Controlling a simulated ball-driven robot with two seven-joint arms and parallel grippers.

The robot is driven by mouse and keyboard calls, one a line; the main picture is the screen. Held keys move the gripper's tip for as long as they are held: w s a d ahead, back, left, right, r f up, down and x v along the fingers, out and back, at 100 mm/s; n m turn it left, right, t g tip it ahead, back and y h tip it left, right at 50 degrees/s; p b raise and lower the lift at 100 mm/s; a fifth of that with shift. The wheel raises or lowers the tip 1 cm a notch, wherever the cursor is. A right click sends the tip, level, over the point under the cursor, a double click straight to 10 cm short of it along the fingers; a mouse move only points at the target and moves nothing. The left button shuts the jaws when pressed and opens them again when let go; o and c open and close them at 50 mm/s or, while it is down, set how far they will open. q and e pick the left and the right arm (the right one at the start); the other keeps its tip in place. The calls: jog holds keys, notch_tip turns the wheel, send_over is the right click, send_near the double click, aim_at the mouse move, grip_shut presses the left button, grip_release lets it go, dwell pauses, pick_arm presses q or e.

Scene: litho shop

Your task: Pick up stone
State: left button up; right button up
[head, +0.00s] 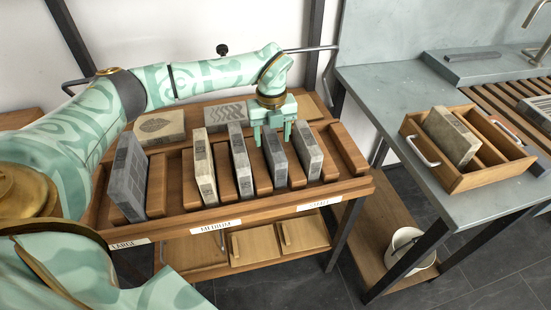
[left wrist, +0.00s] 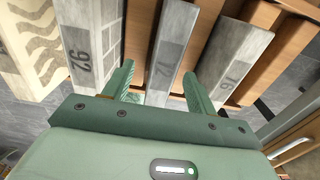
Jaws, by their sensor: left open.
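Several grey stone slabs stand on edge in the slots of a wooden rack (head: 180,197) in the head view. My left gripper (head: 272,137) is open over the rack, its fingers pointing down around the top of a narrow grey slab (head: 275,160). In the left wrist view, a slab marked 72 (left wrist: 171,50) lies between the two open fingers (left wrist: 158,85), with a visible gap. My right gripper is not in view.
Flat stones with a leaf pattern (head: 159,127) and a wave pattern (head: 212,114) lie at the rack's back. A wooden crate (head: 484,181) holding another stone (head: 451,135) stands on the grey counter (head: 400,88) at right. A white bucket (head: 405,244) is below.

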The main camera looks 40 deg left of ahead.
aim_at(274, 142)
pick_arm(q)
jog(key=f+b, duration=0.1)
jog(key=f, duration=0.2)
jog(key=f+b, duration=0.1)
jog(key=f, duration=0.1)
jog(key=shift+w+d+f+b, duration=0.1)
jog(key=shift+w+f+b, duration=0.15)
jog(key=shift+w+b, duration=0.1)
jog(key=shift+s+r, duration=0.1)
jog(key=shift+r, duration=0.05)
jog(key=shift+c, duration=0.6)
grip_shut()
dwell(0.4)
